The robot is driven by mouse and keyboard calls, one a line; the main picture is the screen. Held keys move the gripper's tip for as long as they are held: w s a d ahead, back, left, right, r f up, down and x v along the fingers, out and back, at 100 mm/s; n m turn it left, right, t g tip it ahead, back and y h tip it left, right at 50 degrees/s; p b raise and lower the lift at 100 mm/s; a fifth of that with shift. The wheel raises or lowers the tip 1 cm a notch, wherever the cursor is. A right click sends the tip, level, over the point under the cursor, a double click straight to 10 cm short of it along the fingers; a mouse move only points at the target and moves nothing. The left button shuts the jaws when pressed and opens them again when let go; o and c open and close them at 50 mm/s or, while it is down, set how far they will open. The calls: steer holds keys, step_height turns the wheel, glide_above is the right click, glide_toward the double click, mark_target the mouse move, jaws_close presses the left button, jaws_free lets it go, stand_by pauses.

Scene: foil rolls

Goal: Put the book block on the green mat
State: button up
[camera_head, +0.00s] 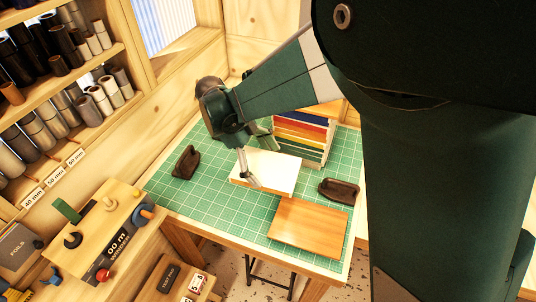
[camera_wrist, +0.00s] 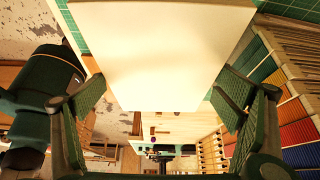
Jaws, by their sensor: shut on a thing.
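The book block (camera_head: 272,170) is a flat white slab over the green mat (camera_head: 225,200) in the head view. In the wrist view the book block (camera_wrist: 155,45) fills the upper middle, between the green finger pads. My gripper (camera_head: 250,182) is shut on the block, with one finger showing at its near left edge. In the wrist view my gripper (camera_wrist: 160,98) has one finger on each side of the block.
A wooden board (camera_head: 308,228) lies on the mat's near right. Dark brown objects lie left (camera_head: 186,162) and right (camera_head: 339,191) of the block. A rack of coloured slabs (camera_head: 302,135) stands close behind. The mat's near left is clear. Shelves of rolls (camera_head: 95,100) line the left wall.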

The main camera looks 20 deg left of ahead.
steer(key=s+a+f+m, duration=0.1)
steer(key=s+a+f, duration=0.1)
steer(key=s+a, duration=0.3)
steer(key=a, duration=0.4)
steer(key=shift+s+a+g+b, duration=0.3)
steer(key=shift+s+a+b, duration=0.05)
steer(key=shift+s+b, duration=0.05)
steer(key=shift+f, duration=3.1)
steer(key=shift+f, duration=1.85)
steer(key=shift+f, duration=0.15)
steer(key=o, duration=1.1)
steer(key=shift+o, duration=0.2)
